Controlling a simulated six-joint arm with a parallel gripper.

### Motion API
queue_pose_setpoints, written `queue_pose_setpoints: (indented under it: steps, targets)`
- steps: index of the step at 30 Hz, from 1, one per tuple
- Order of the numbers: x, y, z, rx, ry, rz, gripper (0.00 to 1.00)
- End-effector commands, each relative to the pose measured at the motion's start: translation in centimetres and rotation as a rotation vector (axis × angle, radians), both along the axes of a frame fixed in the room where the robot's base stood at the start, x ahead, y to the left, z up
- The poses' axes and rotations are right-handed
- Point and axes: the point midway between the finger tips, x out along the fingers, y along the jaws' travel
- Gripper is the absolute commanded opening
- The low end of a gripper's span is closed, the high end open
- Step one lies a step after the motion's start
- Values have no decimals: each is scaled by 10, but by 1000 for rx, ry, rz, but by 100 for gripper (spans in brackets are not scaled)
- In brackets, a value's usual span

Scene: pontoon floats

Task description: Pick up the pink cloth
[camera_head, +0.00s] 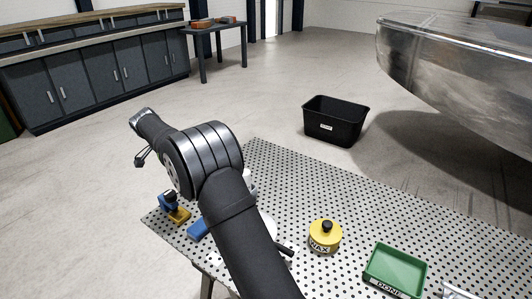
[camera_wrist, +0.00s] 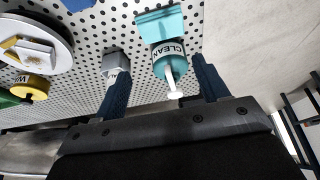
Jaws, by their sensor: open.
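No pink cloth shows in either view. My gripper (camera_wrist: 160,70) is open in the wrist view, with its two dark blue fingers apart and nothing held. A teal bottle (camera_wrist: 168,62) marked CLEAN, with a white nozzle, shows in the gap between the fingers in that view. I cannot tell its depth from the fingers.
The table also holds a yellow WAX tin (camera_head: 325,236), a green DONE tray (camera_head: 394,268), a blue object (camera_head: 198,230) and a yellow one (camera_head: 180,215). A black bin (camera_head: 334,121) stands on the floor behind. A metal float (camera_head: 450,60) is at the right.

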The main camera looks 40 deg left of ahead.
Motion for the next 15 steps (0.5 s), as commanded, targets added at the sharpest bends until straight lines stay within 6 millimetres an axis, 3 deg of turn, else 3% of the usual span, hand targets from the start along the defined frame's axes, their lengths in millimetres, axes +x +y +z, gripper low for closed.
queue_pose_setpoints:
  steps: [5, 8, 15]
  targets:
    - [2, -2, -1, 12, 10, -21, 67]
    - [11, -11, -3, 71, 58, -124, 67]
    - [44, -52, -9, 365, 324, -734, 67]
